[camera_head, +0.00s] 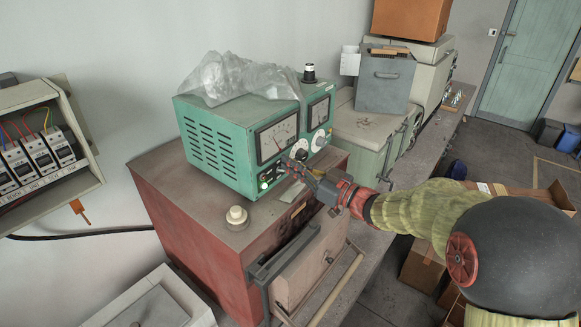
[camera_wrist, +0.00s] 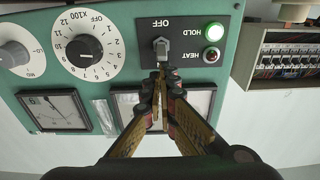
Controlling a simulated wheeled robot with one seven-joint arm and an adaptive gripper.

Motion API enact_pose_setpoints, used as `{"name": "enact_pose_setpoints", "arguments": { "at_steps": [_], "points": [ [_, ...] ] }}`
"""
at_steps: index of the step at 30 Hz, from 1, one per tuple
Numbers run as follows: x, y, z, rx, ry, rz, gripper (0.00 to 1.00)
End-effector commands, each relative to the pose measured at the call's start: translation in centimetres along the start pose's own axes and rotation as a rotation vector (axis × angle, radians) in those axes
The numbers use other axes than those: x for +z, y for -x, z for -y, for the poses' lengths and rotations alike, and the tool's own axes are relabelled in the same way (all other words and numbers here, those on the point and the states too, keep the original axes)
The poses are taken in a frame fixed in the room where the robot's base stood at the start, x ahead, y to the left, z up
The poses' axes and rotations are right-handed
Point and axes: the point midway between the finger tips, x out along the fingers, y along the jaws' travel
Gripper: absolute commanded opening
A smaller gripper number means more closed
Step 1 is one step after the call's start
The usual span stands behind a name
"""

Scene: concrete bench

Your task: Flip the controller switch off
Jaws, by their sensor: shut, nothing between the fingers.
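The controller (camera_head: 225,145) is a green box with two dial meters, standing on a red-brown cabinet. In the wrist view, its front panel (camera_wrist: 230,35) shows a metal toggle switch (camera_wrist: 162,46) under an "OFF" label. A lit green HOLD lamp (camera_wrist: 215,31) and an unlit-looking red HEAT lamp (camera_wrist: 211,55) are beside it. My gripper (camera_wrist: 160,76) is shut and empty, its fingertips right at the lower end of the switch; I cannot tell whether they touch. In the head view, my gripper (camera_head: 291,166) is at the controller's front face and hides the switch there.
A black dial knob (camera_wrist: 84,48) is left of the switch. Clear plastic sheet (camera_head: 235,78) lies on the controller. The red-brown cabinet (camera_head: 190,225) carries a pale round knob (camera_head: 237,215). A breaker box (camera_head: 40,145) hangs on the left wall. Cardboard boxes (camera_head: 425,262) stand on the floor.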

Motion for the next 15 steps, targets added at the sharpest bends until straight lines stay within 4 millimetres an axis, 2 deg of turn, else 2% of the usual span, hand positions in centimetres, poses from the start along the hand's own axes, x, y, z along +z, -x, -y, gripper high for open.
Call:
{"name": "enact_pose_setpoints", "arguments": {
  "at_steps": [15],
  "points": [
    [0.62,0.23,0.02,-0.001,0.0,-0.075,0.0]
  ]
}}
